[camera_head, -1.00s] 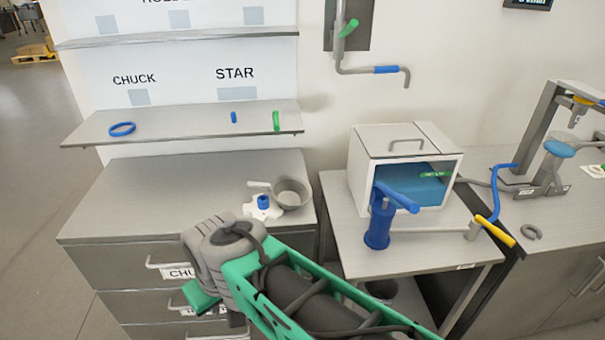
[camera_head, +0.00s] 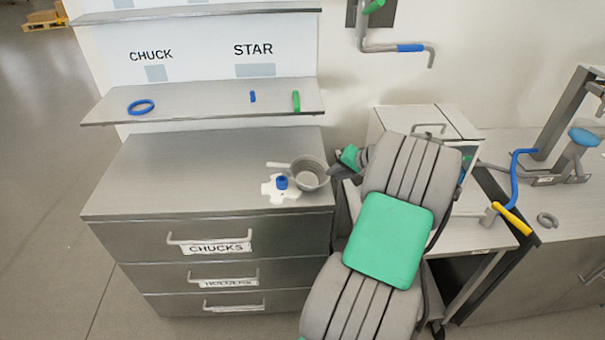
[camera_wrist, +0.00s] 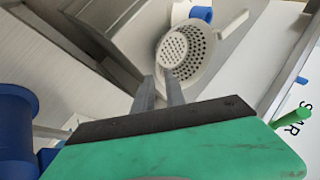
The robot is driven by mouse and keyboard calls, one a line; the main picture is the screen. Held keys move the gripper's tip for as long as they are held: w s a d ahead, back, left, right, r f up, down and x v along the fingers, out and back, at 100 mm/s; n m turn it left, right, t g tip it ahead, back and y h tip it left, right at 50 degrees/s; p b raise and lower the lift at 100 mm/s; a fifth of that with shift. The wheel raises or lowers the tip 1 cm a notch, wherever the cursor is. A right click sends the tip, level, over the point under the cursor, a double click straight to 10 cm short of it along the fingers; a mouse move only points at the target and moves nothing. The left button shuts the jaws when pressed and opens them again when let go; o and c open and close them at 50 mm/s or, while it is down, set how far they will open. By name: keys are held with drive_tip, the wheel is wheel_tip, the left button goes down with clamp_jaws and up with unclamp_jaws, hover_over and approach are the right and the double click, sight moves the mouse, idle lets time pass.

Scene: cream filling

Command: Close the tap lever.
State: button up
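The wall tap is a grey bent pipe with a blue sleeve (camera_head: 410,48) and a green lever (camera_head: 374,6), cut by the top edge in the head view. A yellow-handled lever (camera_head: 512,218) sits on a pipe joint at the right table. I cannot tell which is the tap lever. My gripper (camera_wrist: 160,76) shows in the wrist view with two grey fingers a little apart and nothing between them. It is away from both levers, near the pan. A blue cylinder (camera_wrist: 16,135) is at the left in the wrist view; my arm hides it in the head view.
A grey pan (camera_head: 308,173) and a blue ring (camera_head: 282,183) on a white star piece stand on the drawer cabinet (camera_head: 170,180). The cabinet's left top is clear. A grey ring (camera_head: 547,220) lies at right.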

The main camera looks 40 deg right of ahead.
sight(318, 181)
drive_tip(key=p+x, duration=0.1)
drive_tip(key=x, duration=0.4)
drive_tip(key=shift+w+a+f, duration=0.15)
drive_tip(key=shift+w+f, duration=0.05)
drive_tip(key=shift+f, duration=0.2)
clamp_jaws()
drive_tip(key=shift+r, duration=0.1)
idle(0.8)
